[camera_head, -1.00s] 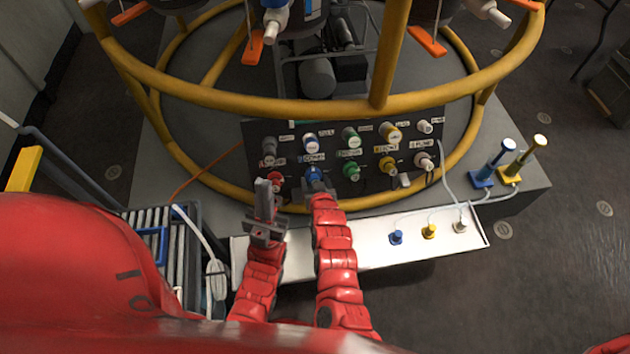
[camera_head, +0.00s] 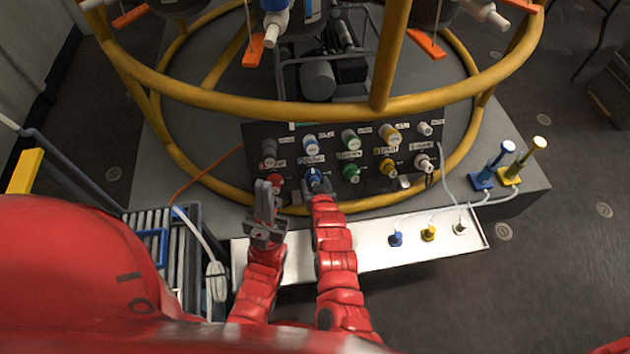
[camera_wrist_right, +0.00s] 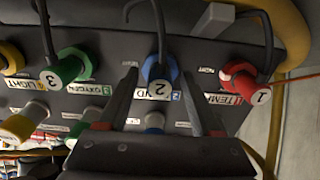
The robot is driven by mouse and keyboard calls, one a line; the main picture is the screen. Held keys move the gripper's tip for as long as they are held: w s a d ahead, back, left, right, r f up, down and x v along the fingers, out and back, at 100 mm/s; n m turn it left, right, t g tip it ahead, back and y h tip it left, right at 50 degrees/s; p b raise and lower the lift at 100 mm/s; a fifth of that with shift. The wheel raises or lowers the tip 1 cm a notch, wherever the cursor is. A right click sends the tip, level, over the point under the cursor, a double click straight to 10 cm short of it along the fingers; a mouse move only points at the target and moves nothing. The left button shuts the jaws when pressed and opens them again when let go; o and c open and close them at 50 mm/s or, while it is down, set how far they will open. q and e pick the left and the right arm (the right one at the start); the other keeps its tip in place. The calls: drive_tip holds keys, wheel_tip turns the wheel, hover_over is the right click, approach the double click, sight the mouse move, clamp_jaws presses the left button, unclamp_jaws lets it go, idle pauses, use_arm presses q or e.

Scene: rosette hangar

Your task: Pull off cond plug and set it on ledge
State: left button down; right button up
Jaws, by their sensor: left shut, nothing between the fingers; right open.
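The cond plug, blue with a 2 on its face and a dark cable, sits in the lower row of the black panel; it shows in the head view (camera_head: 313,175) and in the wrist view (camera_wrist_right: 160,90). My right gripper (camera_head: 317,186) is open at the plug, and in the wrist view its fingers (camera_wrist_right: 158,77) stand either side of it. Contact cannot be told. My left gripper (camera_head: 267,186) is shut and empty, left of the right one, near the red plug. The white ledge (camera_head: 375,254) runs below the panel, partly hidden behind my right arm.
The red plug (camera_wrist_right: 240,80) and green plug (camera_wrist_right: 68,68) flank the cond plug. Blue (camera_head: 396,239), yellow (camera_head: 429,233) and white (camera_head: 460,228) pieces stand on the ledge's right part. The yellow ring frame (camera_head: 250,103) crosses above the panel.

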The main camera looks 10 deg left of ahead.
clamp_jaws()
idle(0.3)
idle(1.2)
drive_tip(key=shift+s+d+r+p, duration=0.1)
drive_tip(key=shift+s+r+p, duration=0.2)
drive_tip(key=shift+p, duration=0.3)
drive_tip(key=shift+p+v, duration=2.6)
drive_tip(key=shift+p, duration=0.3)
